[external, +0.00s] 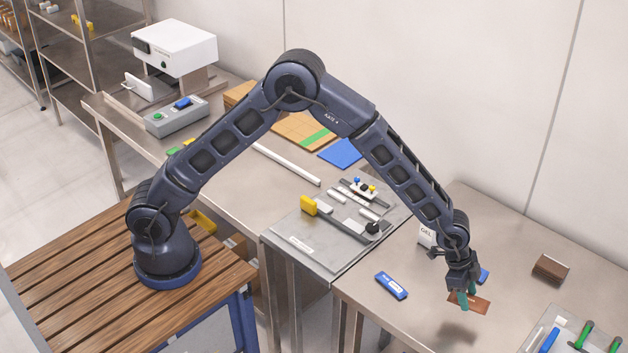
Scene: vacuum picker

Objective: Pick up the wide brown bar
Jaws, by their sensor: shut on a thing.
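A flat reddish-brown bar (480,302) is between the teal fingers of my gripper (464,299), at the right side of the external view. My gripper points down and is shut on this bar. A dark shadow lies on the steel table (400,322) in front of the bar, and the bar appears held above the surface. The fingers cover part of the bar. A second, thicker brown block (550,269) lies on the table to the right, apart from my gripper.
A blue marked tool (391,286) lies left of my gripper, and a small blue item (483,275) just behind it. A white GEL pack (426,236) stands behind. A tray (590,318) with green-handled tools is at the lower right. A grey fixture plate (312,248) is further left.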

